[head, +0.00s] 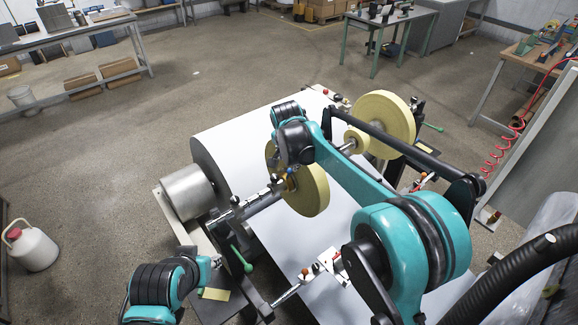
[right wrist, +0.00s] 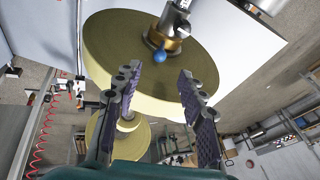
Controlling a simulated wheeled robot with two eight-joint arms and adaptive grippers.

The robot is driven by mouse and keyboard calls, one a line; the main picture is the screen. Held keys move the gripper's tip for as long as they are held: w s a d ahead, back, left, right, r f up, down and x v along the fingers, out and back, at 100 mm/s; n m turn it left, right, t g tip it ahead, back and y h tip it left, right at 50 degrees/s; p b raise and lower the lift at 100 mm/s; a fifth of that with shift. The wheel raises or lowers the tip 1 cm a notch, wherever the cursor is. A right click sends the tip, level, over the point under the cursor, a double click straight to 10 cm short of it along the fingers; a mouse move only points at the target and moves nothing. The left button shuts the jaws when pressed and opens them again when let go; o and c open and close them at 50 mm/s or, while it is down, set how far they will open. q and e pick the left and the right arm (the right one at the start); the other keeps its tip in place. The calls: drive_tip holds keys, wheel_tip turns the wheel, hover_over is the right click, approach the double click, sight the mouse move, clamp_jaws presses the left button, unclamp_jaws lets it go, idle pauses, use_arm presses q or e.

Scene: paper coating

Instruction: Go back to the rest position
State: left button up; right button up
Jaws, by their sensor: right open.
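My right gripper (right wrist: 158,76) is open in the right wrist view, with nothing between its two dark ridged fingers. Beyond the fingertips is a yellow roll (right wrist: 110,40) on a metal shaft with a blue knob (right wrist: 160,57). In the head view my teal right arm reaches over the coating machine from the lower right, beside this near yellow roll (head: 314,188); its fingers are hidden there. My left arm shows at the bottom left, beside the machine, but I cannot make out its gripper.
The machine carries a large white paper roll (head: 240,135), a metal cylinder (head: 188,192) and a second yellow roll (head: 385,120). A white jug (head: 34,250) stands on the floor at left. The floor behind the machine is open.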

drive_tip(key=shift+v, duration=0.8)
drive_tip(key=s+d+f+n+t+b, duration=0.15)
drive_tip(key=s+d, duration=0.25)
drive_tip(key=s, duration=0.4)
drive_tip(key=s+d+f+n+b, duration=0.1)
drive_tip(key=s+d+n+b, duration=0.2)
drive_tip(key=s+d, duration=0.35)
drive_tip(key=s+d+f+n+b, duration=0.2)
drive_tip(key=s, duration=0.8)
drive_tip(key=s+d+f+n+b, duration=0.2)
drive_tip(key=s+f, duration=0.4)
drive_tip(key=s, duration=0.1)
drive_tip(key=shift+s+d+f+t, duration=0.2)
drive_tip(key=shift+s+d+t, duration=0.05)
drive_tip(key=shift+s+t, duration=0.2)
drive_tip(key=shift+n, duration=0.25)
